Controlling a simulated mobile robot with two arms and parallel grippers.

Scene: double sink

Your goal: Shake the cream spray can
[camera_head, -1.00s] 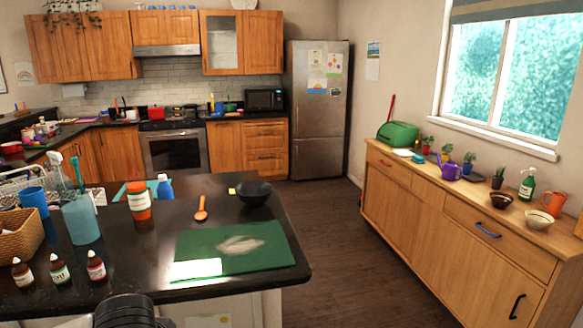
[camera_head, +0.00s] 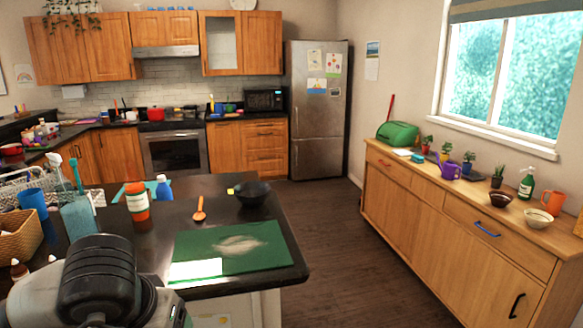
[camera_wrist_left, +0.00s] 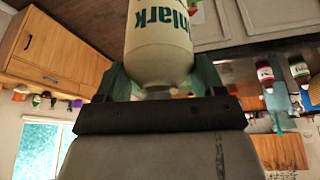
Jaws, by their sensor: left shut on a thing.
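In the left wrist view, a cream-white can (camera_wrist_left: 160,35) with dark green lettering sits between the green fingers of my left gripper (camera_wrist_left: 161,76). The fingers are shut on it, one on each side. The lettering appears upside down, and the can's far end is cut off by the top of the picture. In the head view, a dark part of my arm rises at the bottom left; the can and the gripper fingers do not show there. My right gripper is in neither view.
A wooden sideboard (camera_head: 450,217) stands right, across open floor.

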